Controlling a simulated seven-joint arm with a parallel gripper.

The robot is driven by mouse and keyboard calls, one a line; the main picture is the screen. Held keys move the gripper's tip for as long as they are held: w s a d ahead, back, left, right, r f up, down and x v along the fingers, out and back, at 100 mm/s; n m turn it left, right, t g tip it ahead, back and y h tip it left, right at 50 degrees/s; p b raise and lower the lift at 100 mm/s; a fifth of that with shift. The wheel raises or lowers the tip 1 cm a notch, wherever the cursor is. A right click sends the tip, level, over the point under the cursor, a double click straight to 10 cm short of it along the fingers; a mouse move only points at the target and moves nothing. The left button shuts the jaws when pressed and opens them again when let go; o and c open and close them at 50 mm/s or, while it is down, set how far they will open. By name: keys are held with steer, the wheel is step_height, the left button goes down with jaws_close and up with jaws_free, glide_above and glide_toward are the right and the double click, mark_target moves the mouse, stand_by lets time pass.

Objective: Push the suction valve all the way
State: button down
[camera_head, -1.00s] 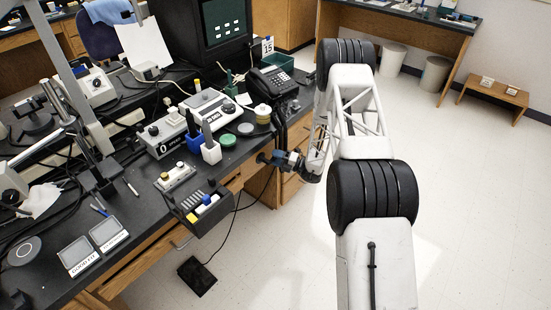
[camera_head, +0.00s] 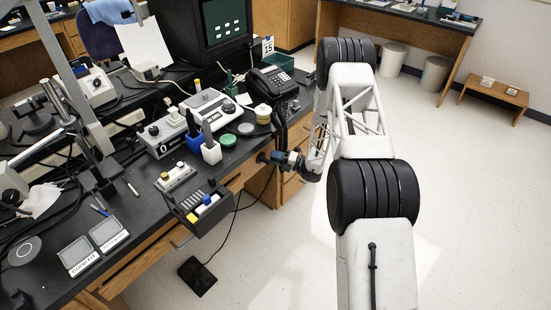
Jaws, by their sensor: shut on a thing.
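My gripper (camera_head: 272,157) is at the front edge of the black bench, just below the telephone, at the end of my white arm. It is small in this view and points left toward the bench. Its jaws are shut on a small dark part at the bench edge, which I take to be the suction valve (camera_head: 262,158). The valve is mostly hidden by the jaws, and I cannot tell how far it is pushed in.
The black bench (camera_head: 150,215) carries a phone (camera_head: 272,82), a white scale (camera_head: 208,106) and several small tools near the gripper. A black foot pedal (camera_head: 197,275) lies on the open floor.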

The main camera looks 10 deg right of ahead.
steer(key=shift+r, duration=0.1)
steer(key=r+n, duration=0.1)
steer(key=n, duration=0.1)
steer(key=n+g+h, duration=0.1)
steer(key=n, duration=0.1)
steer(key=shift+s+r, duration=0.1)
steer(key=shift+r, duration=0.25)
steer(key=n, duration=0.1)
steer(key=n+h, duration=0.1)
steer(key=r+n+h, duration=0.1)
steer(key=shift+s+a, duration=0.25)
steer(key=shift+a, duration=0.1)
steer(key=n+h, duration=0.1)
steer(key=n, duration=0.1)
steer(key=s+a+r+n+h, duration=0.1)
steer(key=n, duration=0.1)
steer(key=shift+s+r, duration=0.1)
steer(key=shift+r, duration=0.05)
steer(key=shift+s+a+r+n+t+h, duration=0.1)
steer(key=shift+s+a+n+t+h, duration=0.2)
steer(key=shift+n+h, duration=0.35)
steer(key=shift+s+a+r+n+t+h, duration=0.1)
steer(key=shift+s+a+n+t+h, duration=0.25)
steer(key=shift+n, duration=0.5)
steer(key=c, duration=1)
jaws_free()
